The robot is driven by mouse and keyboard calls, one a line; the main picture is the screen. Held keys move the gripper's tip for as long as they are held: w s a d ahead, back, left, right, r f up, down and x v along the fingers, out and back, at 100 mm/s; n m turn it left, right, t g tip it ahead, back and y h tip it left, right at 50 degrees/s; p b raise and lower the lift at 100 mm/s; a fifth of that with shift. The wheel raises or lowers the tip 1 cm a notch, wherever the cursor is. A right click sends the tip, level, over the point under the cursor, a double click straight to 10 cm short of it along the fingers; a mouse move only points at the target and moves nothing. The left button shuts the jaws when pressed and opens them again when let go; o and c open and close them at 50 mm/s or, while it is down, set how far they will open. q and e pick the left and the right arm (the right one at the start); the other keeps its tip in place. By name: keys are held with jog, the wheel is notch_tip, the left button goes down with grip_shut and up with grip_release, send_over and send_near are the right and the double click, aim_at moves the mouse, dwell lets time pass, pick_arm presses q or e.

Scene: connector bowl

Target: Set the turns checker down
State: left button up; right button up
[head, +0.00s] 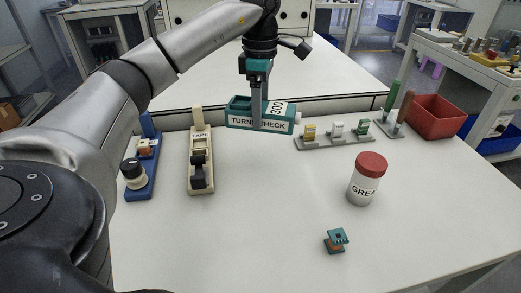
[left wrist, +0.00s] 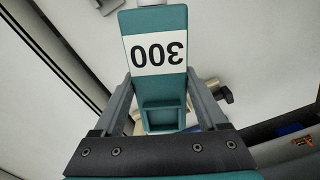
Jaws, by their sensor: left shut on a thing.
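The turns checker (head: 260,126) is a teal box with a white "TURNS CHECK" label and a "300" label on top. It is near the back edge of the white table. My left gripper (head: 257,118) comes down over it from above and is shut on it. In the left wrist view the turns checker (left wrist: 157,65) lies between the two fingers (left wrist: 160,100), its "300" label upside down. I cannot tell whether its underside touches the table. My right gripper is not in view.
A tape dispenser (head: 201,165) and a blue stand (head: 141,172) are to the left. A grey rack of small connectors (head: 334,142), a red bin (head: 434,116) and a grease jar (head: 366,180) are to the right. The table's middle (head: 255,200) is clear.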

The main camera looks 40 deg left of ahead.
pick_arm(q)
notch_tip(320, 180, down, 6)
jog(key=shift+b, duration=1)
jog(key=shift+f+b, duration=0.3)
jog(key=shift+f, duration=0.65)
jog(key=shift+f+b, duration=0.45)
jog(key=shift+f, duration=0.85)
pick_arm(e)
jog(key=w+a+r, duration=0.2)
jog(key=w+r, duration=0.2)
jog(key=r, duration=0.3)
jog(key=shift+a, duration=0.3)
pick_arm(q)
jog(key=shift+f, duration=0.15)
jog(key=o, duration=1.6)
jog(key=shift+c, duration=0.2)
